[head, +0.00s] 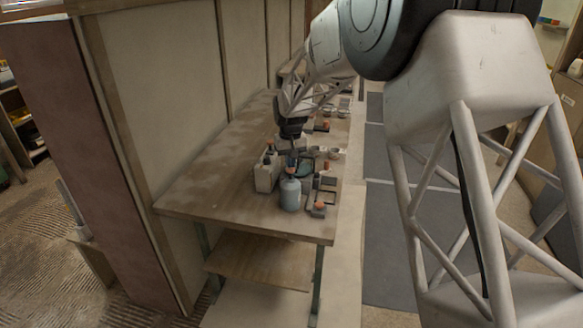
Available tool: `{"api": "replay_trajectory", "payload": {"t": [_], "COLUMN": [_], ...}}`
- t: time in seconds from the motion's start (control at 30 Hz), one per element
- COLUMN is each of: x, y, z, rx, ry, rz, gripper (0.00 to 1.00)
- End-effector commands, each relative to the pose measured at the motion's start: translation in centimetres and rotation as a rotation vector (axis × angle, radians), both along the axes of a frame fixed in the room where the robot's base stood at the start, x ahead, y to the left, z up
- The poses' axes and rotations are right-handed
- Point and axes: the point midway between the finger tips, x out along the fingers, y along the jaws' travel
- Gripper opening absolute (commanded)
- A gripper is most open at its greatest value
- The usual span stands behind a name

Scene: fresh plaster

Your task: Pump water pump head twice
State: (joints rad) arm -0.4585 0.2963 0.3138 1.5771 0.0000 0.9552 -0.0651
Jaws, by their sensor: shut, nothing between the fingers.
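A light blue bottle (290,195) stands upright near the front end of the wooden table. A small reddish-orange part (292,170), which looks like its pump head, sits at its top. My gripper (292,152) points down just above and behind the bottle top. It is shut and empty. The picture is too small to tell whether the fingertips touch the pump head.
A cream container (266,173) stands close to the bottle's left. Several small items, including an orange-topped block (319,209), crowd its right and back. The wooden table's (215,187) left part is clear, with a wall behind it.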

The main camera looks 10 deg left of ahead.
Motion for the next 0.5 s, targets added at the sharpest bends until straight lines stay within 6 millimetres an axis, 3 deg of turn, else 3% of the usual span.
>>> {"api": "replay_trajectory", "payload": {"t": [0.5], "x": [0.0], "y": [0.0], "z": [1.4], "rx": [0.000], "ry": [0.000], "rz": [0.000], "gripper": [0.00]}}
